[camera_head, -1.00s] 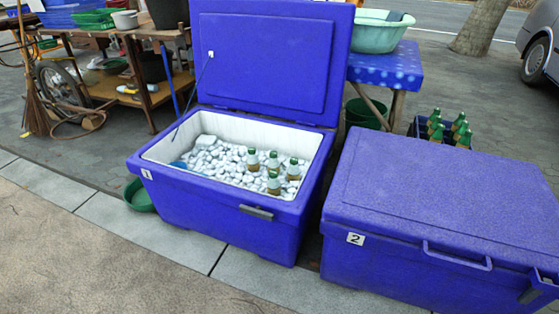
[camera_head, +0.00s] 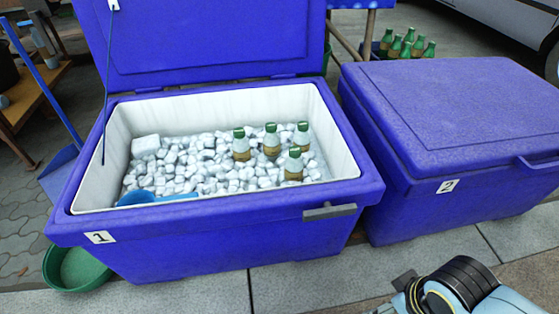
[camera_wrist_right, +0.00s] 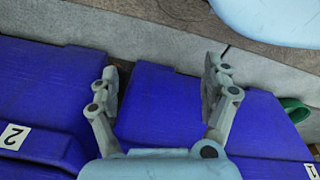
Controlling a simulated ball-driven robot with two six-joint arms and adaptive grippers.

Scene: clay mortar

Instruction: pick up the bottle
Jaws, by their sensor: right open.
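Several bottles with green caps and brown-gold labels stand upright in the ice of open cooler 1 (camera_head: 215,230). The nearest bottle (camera_head: 293,165) stands in front of the others. Another bottle (camera_head: 241,147) is to its left, one (camera_head: 271,142) is behind it, and one (camera_head: 301,138) is at the right. Their lower parts are hidden in the ice. My right gripper (camera_wrist_right: 162,80) is open and empty in the right wrist view, with blue cooler sides and grey paving beyond it. No bottle shows there. My left gripper is not in view.
Closed cooler 2 (camera_head: 455,110) stands to the right. The raised lid (camera_head: 200,40) is behind the ice. A blue scoop (camera_head: 155,198) lies on the ice. A green basin (camera_head: 80,270) sits at lower left. More bottles (camera_head: 405,45) stand behind.

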